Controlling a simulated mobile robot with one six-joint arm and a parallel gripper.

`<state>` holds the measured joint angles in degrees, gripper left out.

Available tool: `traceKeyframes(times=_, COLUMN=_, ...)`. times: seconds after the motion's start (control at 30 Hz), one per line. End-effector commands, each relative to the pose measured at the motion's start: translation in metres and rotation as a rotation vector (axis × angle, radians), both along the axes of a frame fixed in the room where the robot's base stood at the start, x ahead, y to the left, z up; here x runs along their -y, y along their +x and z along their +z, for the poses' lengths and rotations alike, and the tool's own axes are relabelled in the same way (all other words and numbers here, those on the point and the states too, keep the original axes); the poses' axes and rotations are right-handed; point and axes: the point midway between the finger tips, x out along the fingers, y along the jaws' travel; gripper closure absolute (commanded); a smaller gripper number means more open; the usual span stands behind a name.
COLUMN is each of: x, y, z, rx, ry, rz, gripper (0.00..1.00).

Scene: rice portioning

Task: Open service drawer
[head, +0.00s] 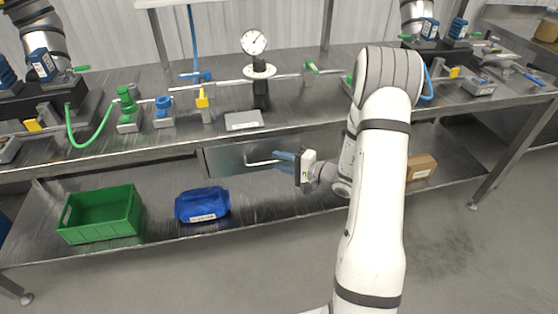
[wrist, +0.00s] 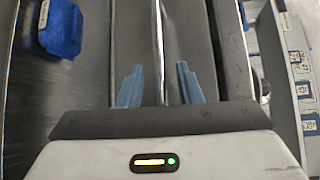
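The service drawer (head: 225,160) is a grey metal front under the workbench, and it looks shut. Its pale bar handle (head: 259,163) runs across the front. My gripper (head: 279,157) is at the right end of the handle, with its blue fingers pointing left. In the wrist view the two blue fingers of my gripper (wrist: 159,82) are apart, with nothing clamped. A thin bright bar (wrist: 157,25), likely the handle, runs ahead between the fingers. I cannot tell whether they touch it. My arm hides the area right of the drawer.
A green crate (head: 102,216) and a blue bag (head: 203,204) sit on the lower shelf (head: 160,233). A brown box (head: 420,167) is at its right. The workbench (head: 300,118) carries a gauge (head: 254,42), valves and hoses. Open floor lies in front.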

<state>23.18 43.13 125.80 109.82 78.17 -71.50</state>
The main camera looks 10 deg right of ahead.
Motion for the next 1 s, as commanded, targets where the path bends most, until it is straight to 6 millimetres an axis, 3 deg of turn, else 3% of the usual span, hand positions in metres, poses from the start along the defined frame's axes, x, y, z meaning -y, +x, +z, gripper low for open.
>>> traceKeyframes(times=0.4, x=-0.0086, y=0.0073, z=-0.0014, rx=-0.001, ry=0.0, rz=0.002, gripper=0.69)
traceKeyframes(times=0.8, x=-0.0091, y=0.0071, z=-0.0014, rx=-0.001, ry=0.0, rz=0.003, gripper=1.0)
traceKeyframes(times=1.0, x=-0.0095, y=0.007, z=-0.0015, rx=-0.001, ry=0.0, rz=0.003, gripper=1.0)
